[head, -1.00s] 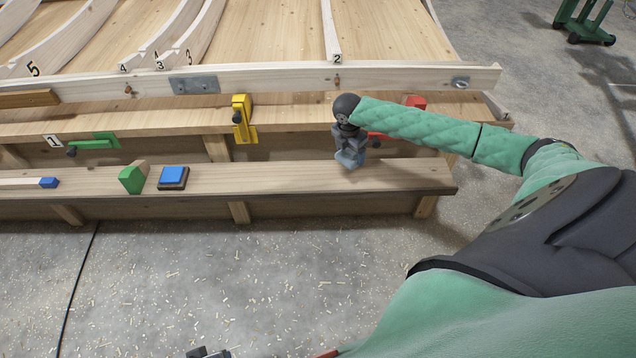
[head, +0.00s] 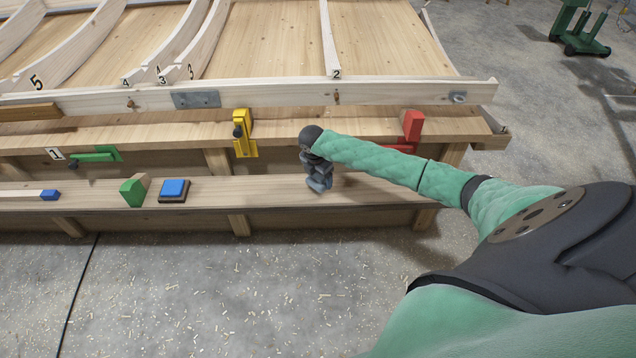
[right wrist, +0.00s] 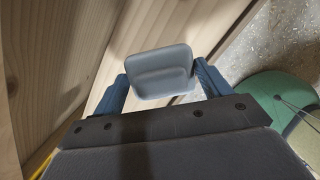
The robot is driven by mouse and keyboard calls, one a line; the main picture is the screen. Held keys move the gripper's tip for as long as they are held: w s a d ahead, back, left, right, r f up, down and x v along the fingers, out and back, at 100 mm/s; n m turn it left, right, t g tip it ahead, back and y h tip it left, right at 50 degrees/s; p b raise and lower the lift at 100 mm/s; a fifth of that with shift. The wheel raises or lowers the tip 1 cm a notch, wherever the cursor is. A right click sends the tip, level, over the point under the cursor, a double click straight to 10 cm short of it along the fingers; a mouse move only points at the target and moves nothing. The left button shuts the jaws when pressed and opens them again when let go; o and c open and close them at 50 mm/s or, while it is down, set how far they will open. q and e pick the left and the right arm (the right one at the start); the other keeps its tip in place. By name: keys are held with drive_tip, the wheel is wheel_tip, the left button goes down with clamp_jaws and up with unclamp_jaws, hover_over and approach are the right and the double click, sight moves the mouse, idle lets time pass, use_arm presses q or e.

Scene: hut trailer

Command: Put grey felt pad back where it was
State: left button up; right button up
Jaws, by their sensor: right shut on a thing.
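My right gripper (head: 319,185) is over the lower wooden ledge, right of the blue block, pointing down. In the right wrist view the grey felt pad (right wrist: 160,72) sits between the two blue fingers, which are shut on its sides. It looks like a rounded grey piece with a raised lip. Light wooden boards lie behind it in that view. In the head view the pad is small and hard to tell from the fingers. I cannot tell whether it touches the ledge. My left gripper is not in view.
The lower ledge (head: 270,194) holds a green block (head: 133,192), a blue block on a dark base (head: 174,188) and a small blue-ended stick (head: 48,195). A yellow clamp (head: 243,135), red clamp (head: 411,128) and green clamp (head: 95,155) sit along the bench. The ledge between blue block and gripper is clear.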

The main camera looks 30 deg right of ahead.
sight(318, 183)
drive_tip(key=shift+w+a+f, duration=0.15)
drive_tip(key=shift+f, duration=0.1)
wheel_tip(318, 183, down, 3)
drive_tip(key=shift+p, duration=0.4)
drive_tip(key=shift+f, duration=0.3)
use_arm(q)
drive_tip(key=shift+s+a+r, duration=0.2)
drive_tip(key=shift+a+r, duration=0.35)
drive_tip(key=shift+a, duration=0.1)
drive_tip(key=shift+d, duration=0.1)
use_arm(e)
drive_tip(key=shift+f, duration=0.1)
drive_tip(key=o, duration=1)
